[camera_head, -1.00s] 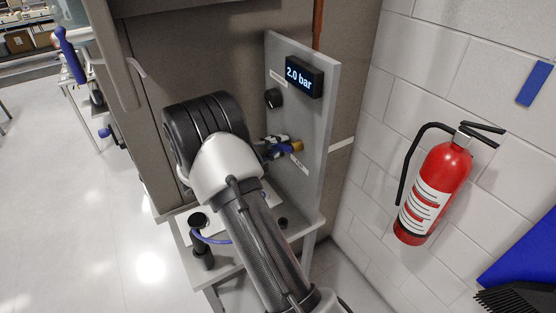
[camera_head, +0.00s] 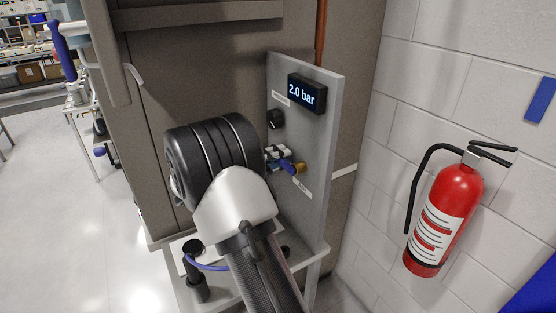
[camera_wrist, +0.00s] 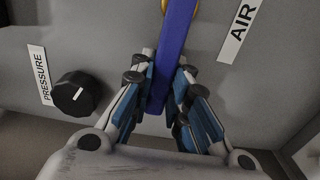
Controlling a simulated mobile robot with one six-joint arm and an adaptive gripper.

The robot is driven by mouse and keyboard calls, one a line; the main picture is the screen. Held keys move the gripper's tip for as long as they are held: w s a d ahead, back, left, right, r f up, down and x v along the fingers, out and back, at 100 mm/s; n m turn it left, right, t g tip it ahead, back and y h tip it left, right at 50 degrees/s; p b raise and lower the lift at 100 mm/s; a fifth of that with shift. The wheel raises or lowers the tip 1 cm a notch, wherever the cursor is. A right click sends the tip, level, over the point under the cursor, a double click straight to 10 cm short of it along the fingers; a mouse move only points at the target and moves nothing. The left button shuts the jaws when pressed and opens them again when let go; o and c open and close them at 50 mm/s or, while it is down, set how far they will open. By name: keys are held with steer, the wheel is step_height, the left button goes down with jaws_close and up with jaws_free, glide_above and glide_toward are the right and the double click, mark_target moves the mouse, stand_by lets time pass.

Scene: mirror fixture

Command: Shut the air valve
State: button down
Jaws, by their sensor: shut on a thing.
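The air valve's blue lever (camera_wrist: 176,45) runs down from a yellow fitting (camera_wrist: 195,10) beside the AIR label (camera_wrist: 239,32) in the wrist view. My gripper (camera_wrist: 167,85) has its blue-padded fingers on both sides of the lever's lower end and is shut on it. In the head view, my gripper (camera_head: 277,155) is at the brass valve (camera_head: 299,169) on the grey panel (camera_head: 315,140); my wrist hides part of the gripper. The display (camera_head: 307,93) reads 2.0 bar.
A black pressure knob (camera_head: 274,119) sits on the panel above the valve, and shows left of my fingers in the wrist view (camera_wrist: 76,94). A red fire extinguisher (camera_head: 446,215) hangs on the brick wall at right. A small table (camera_head: 170,250) stands below the panel.

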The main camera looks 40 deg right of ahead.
steer(key=shift+r, duration=0.1)
steer(key=c, duration=1.5)
jaws_free()
steer(key=shift+a, duration=0.1)
steer(key=v, duration=1.2)
